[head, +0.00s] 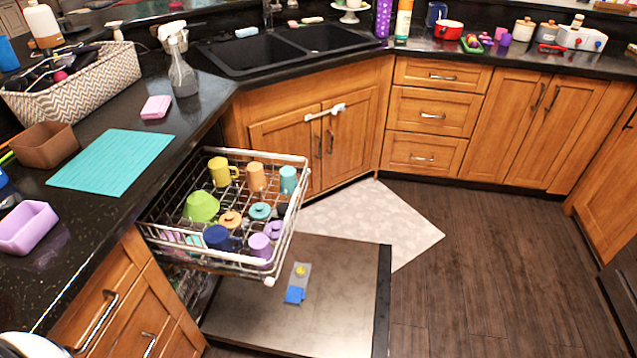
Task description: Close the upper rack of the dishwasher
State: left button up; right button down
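The dishwasher's upper rack (296,205) is a silver wire basket, pulled out from under the left counter. It holds mugs and cups in yellow, orange, teal, blue and purple, a green bowl (201,206) and a few lidded or round pieces. The dishwasher door (330,325) is folded down flat below the rack. A small piece with blue and yellow parts (296,285) lies on the door. The inside of the dishwasher is mostly hidden by the rack and counter. Neither gripper shows; a white rounded part at the bottom left corner may be my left arm.
The black left counter (110,235) carries a teal mat (113,160), a purple container (27,228) and a woven basket (85,82). A double sink (290,48) is at the back. A light rug (395,222) lies beyond the door. The wooden floor at right is clear.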

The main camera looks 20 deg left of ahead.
aim_at(269, 281)
jog(key=u, duration=1.55)
